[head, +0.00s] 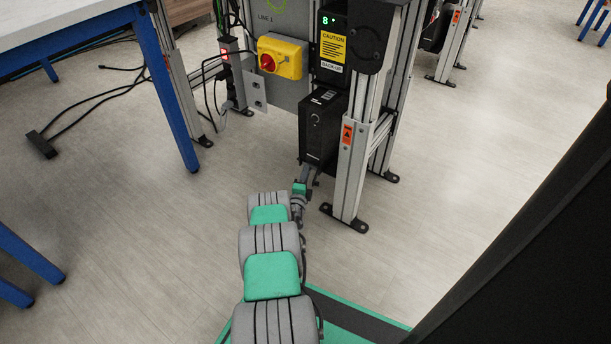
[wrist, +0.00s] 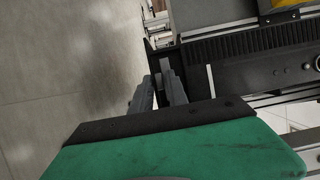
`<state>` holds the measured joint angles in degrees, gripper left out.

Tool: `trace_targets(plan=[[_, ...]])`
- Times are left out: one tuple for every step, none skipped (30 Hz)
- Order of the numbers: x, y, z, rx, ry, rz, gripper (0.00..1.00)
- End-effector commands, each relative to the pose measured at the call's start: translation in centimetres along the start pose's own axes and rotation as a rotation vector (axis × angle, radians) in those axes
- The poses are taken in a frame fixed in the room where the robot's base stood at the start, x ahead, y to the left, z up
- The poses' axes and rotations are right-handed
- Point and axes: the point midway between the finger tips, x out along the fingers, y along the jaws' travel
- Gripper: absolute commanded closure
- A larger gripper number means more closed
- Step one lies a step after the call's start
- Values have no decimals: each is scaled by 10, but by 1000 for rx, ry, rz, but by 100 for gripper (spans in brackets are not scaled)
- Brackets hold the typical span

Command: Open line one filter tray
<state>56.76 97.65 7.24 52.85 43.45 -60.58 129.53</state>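The line one unit holds a tall black box (head: 322,125) under a black module with a yellow caution label; I cannot tell which part is the filter tray. My gripper (head: 310,172) is at the lower front of this box in the head view. In the wrist view, the two grey fingers of my gripper (wrist: 157,84) stand a little apart at the end of a black ribbed part (wrist: 235,45). Dark material shows between the fingertips. I cannot tell whether they touch or hold it.
A yellow switch box (head: 282,57) with a red knob is on the LINE 1 panel. A grey frame leg (head: 351,170) stands close right of my gripper. A blue-legged table (head: 167,90) is at left, with cables on the floor.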

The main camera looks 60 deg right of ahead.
Motion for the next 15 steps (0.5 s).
trace_targets(plan=[[0, 0, 0, 0, 0, 0, 85], [0, 0, 0, 0, 0, 0, 88], [0, 0, 0, 0, 0, 0, 91], [0, 0, 0, 0, 0, 0, 94], [0, 0, 0, 0, 0, 0, 96], [0, 0, 0, 0, 0, 0, 99], [0, 0, 0, 0, 0, 0, 100], [0, 0, 0, 0, 0, 0, 100], [0, 0, 0, 0, 0, 0, 100], [0, 0, 0, 0, 0, 0, 100], [0, 0, 0, 0, 0, 0, 100], [0, 0, 0, 0, 0, 0, 100], [0, 0, 0, 0, 0, 0, 100], [0, 0, 0, 0, 0, 0, 100], [0, 0, 0, 0, 0, 0, 100]])
